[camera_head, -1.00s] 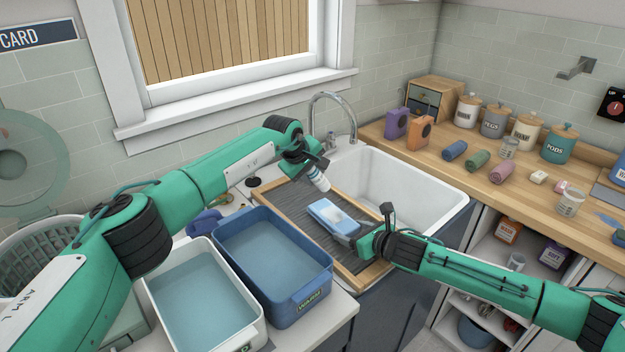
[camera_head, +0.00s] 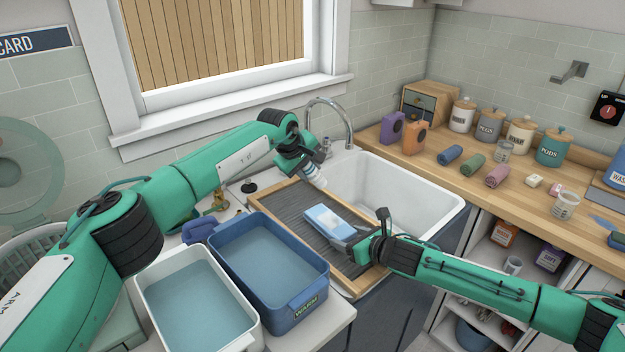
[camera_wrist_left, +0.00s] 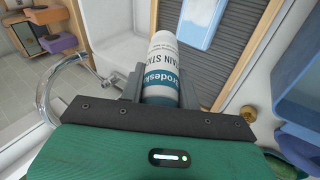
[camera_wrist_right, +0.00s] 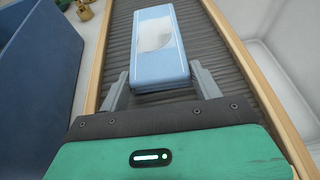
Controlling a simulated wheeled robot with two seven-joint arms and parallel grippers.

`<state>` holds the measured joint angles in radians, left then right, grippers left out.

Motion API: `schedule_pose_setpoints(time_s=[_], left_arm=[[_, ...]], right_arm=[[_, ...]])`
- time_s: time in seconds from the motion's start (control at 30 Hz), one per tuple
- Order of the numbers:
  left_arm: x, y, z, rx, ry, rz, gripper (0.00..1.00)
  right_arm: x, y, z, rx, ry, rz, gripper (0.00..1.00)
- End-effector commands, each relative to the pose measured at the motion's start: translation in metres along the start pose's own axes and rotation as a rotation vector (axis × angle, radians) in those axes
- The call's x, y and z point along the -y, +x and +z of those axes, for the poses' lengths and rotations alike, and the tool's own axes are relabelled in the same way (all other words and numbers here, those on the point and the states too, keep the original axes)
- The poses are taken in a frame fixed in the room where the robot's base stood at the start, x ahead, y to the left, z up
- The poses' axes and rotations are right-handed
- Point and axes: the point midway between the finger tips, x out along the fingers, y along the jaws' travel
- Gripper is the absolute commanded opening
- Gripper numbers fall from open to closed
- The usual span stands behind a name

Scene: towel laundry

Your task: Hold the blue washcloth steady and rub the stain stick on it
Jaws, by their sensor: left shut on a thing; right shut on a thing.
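The folded blue washcloth (camera_head: 328,218) lies on the grey ribbed washboard (camera_head: 285,213) with its wooden frame. A pale white patch (camera_wrist_right: 155,35) shows on its top. My right gripper (camera_head: 357,238) is shut on the washcloth's near end, one finger on each side in the right wrist view (camera_wrist_right: 162,85). My left gripper (camera_head: 312,168) is shut on the white and teal stain stick (camera_wrist_left: 170,70), whose label reads in the left wrist view. The stick (camera_head: 318,179) is in the air above the board's far end, apart from the cloth.
A blue tub (camera_head: 312,299) marked WARM and a white tub (camera_head: 250,334), both with water, stand left of the board. The white sink (camera_head: 440,196) and its tap (camera_head: 345,125) are to the right and behind. Jars and rolled cloths line the wooden counter (camera_head: 470,188).

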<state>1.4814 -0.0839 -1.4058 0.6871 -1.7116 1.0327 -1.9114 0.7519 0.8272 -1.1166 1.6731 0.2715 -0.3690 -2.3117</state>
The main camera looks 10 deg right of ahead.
Motion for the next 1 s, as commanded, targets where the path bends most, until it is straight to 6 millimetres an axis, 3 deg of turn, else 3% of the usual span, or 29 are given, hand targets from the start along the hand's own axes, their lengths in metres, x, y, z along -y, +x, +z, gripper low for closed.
schedule_pose_setpoints(time_s=[0.17, 0.47, 1.0], left_arm=[[-0.002, -0.002, 0.002, 0.000, 0.001, 0.001, 0.10], [-0.028, -0.025, 0.032, 0.001, 0.001, 0.000, 0.10], [-0.004, 0.012, 0.038, 0.001, 0.000, -0.001, 0.10]], right_arm=[[0.000, 0.000, 0.000, 0.000, 0.000, 0.000, 0.42], [0.000, 0.000, 0.000, 0.000, 0.000, 0.000, 0.42], [0.000, 0.000, 0.000, 0.000, 0.000, 0.000, 0.42]])
